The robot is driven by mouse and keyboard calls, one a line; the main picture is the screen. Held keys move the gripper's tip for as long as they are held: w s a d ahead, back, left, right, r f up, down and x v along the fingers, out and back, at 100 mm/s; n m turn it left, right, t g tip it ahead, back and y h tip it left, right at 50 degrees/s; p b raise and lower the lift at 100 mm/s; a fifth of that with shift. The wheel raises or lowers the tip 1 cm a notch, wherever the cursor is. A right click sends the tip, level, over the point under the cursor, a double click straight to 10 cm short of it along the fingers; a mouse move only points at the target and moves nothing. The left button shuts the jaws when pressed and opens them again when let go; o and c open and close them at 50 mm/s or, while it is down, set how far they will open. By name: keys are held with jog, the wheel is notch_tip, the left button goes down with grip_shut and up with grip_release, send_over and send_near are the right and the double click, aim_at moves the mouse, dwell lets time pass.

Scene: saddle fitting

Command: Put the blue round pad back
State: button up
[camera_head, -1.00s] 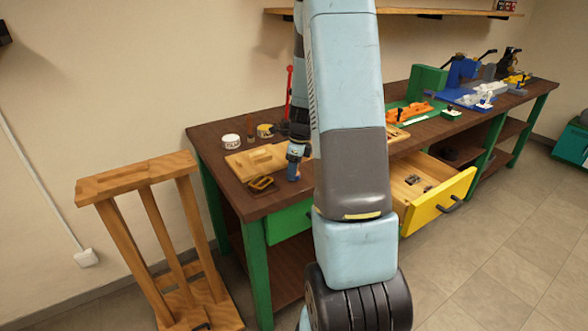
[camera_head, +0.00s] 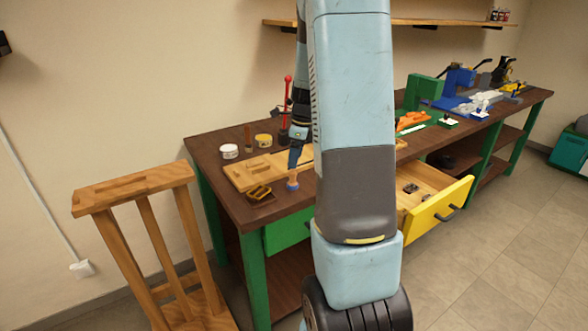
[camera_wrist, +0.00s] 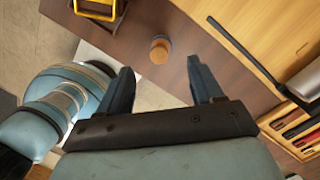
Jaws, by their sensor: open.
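A small round piece (camera_head: 292,184), with a tan-brown top and a blue lower part, stands on the brown bench near its front edge. I take it for the blue round pad. In the wrist view it (camera_wrist: 160,50) lies beyond the fingertips, roughly in line with the gap between them. My gripper (camera_head: 294,164) is above it in the head view, with a small gap. In the wrist view my gripper (camera_wrist: 160,69) is open, with nothing between its blue-grey fingers.
A wooden board (camera_head: 240,177) lies behind the piece. A dark tray with a yellow frame (camera_head: 258,193) is to its left. A yellow-fronted drawer (camera_head: 436,208) is open at right. A wooden stand (camera_head: 135,188) is at left.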

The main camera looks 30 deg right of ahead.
jog(key=s+a+r+n+t, duration=0.2)
jog(key=s+a+r+n, duration=0.8)
jog(key=a+r+n, duration=0.4)
jog(key=s+a+r+n+t, duration=0.1)
jog(key=s+a+r+n, duration=0.1)
jog(key=s+n, duration=0.4)
jog(key=s+a+r+n+t+h, duration=0.1)
jog(key=s+a+r+n, duration=0.2)
jog(key=s+n, duration=0.3)
jog(key=s, duration=0.3)
jog(key=shift+s+a+n+t+h, duration=0.15)
jog(key=shift+n+t+h, duration=0.15)
jog(key=shift+t, duration=0.1)
